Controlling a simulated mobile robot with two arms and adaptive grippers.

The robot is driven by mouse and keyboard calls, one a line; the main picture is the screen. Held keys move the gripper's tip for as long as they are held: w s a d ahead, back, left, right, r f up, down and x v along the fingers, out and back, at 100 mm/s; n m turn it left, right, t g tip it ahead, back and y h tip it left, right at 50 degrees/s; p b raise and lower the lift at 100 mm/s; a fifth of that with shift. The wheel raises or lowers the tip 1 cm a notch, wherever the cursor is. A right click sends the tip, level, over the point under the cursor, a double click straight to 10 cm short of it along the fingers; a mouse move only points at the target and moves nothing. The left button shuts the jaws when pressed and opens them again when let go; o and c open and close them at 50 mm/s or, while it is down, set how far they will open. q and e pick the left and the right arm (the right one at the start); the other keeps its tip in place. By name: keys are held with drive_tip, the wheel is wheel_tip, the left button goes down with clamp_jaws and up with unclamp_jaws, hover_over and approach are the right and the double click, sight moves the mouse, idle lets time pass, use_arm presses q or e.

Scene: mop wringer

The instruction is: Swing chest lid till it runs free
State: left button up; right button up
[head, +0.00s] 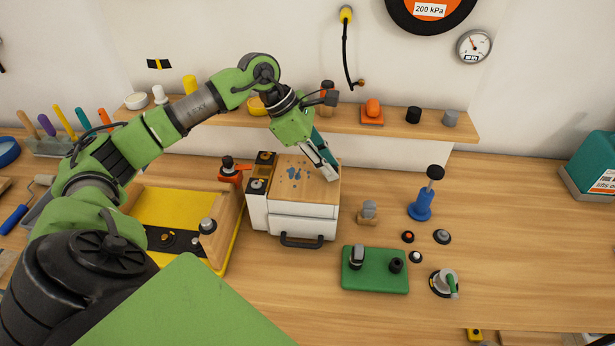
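The chest (304,212) is a white box on the workbench with a wooden lid (297,188) on top and a dark handle (301,241) on its front. The lid looks closed and has several blue-grey spots on it. My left gripper (331,172) reaches down from above, with its fingertips at the lid's right back part. I cannot tell whether they touch it. Something teal shows beside the fingers, and I cannot tell whether it is held. The finger gap is too small to judge. My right gripper is not in view.
A yellow tray with a wooden frame (219,246) stands close left of the chest. A green block (375,278), a blue stand (421,205) and small knobs lie to the right. A wooden shelf (390,126) runs behind.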

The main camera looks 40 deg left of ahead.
use_arm(q)
drive_tip(key=shift+c, duration=1)
drive_tip(key=shift+a+r+p, duration=0.15)
drive_tip(key=shift+r+p, duration=0.2)
drive_tip(key=shift+r, duration=0.4)
drive_tip(key=shift+s+a+r, duration=0.1)
drive_tip(key=shift+s+r, duration=0.05)
drive_tip(key=shift+r, duration=0.25)
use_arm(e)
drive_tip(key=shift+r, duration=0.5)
use_arm(q)
drive_tip(key=shift+s+a+r+p, duration=0.1)
drive_tip(key=shift+a+r+p, duration=0.1)
drive_tip(key=shift+r, duration=0.15)
drive_tip(key=shift+a+r+p, duration=0.1)
drive_tip(key=shift+r+p, duration=0.1)
drive_tip(key=shift+r, duration=0.1)
drive_tip(key=shift+s+a+r, duration=0.1)
drive_tip(key=shift+s+r, duration=0.05)
drive_tip(key=shift+r, duration=0.2)
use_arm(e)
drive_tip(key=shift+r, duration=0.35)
